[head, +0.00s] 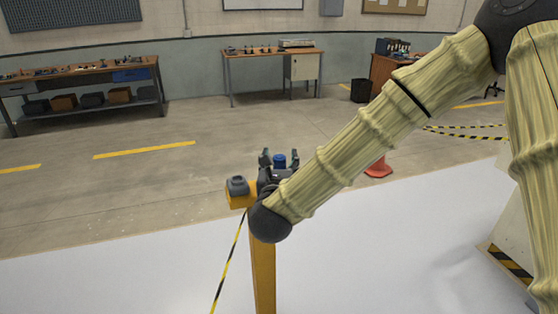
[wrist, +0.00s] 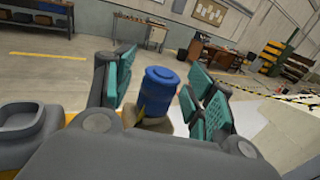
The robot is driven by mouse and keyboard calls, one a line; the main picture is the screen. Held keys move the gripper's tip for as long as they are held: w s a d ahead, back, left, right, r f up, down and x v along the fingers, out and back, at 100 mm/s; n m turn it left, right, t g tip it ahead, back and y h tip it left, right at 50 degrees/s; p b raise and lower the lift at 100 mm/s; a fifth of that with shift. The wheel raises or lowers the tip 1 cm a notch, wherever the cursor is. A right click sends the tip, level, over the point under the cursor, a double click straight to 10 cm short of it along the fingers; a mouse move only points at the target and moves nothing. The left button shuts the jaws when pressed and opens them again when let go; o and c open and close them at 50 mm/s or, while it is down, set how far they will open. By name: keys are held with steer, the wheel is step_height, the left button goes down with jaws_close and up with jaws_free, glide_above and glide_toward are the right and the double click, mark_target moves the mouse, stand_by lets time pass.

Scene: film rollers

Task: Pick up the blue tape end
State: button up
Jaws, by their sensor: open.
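The blue tape end (wrist: 161,92) is a blue ribbed cylinder with a bit of yellow at its base. It stands between the two teal-padded fingers of my gripper (wrist: 165,78) in the wrist view, with visible gaps on both sides. My gripper is open and does not touch it, as far as I can see. In the head view the blue tape end (head: 279,161) shows between the fingertips, at the top of a yellow post (head: 262,265). Its lower part is hidden by my wrist and gripper body.
A grey round holder (head: 237,186) sits on the post top, just left of my gripper. Black-yellow striped tape (head: 228,262) runs down from the post. An orange cone (head: 378,168) stands behind my arm. Workbenches (head: 84,76) line the far wall; the floor between is open.

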mark_target(280, 157)
steer(key=c, duration=1.2)
steer(key=shift+o, duration=0.2)
steer(key=shift+w+r, duration=0.1)
steer(key=shift+r+b, duration=0.55)
steer(key=shift+r, duration=0.1)
steer(key=shift+s+r+b, duration=0.3)
steer(key=shift+r+b, duration=0.3)
steer(key=shift+r, duration=0.3)
steer(key=s+r+b, duration=0.1)
steer(key=s+b, duration=0.3)
steer(key=s, duration=1.1)
steer(key=shift+s+r, duration=0.25)
steer(key=shift+r, duration=0.1)
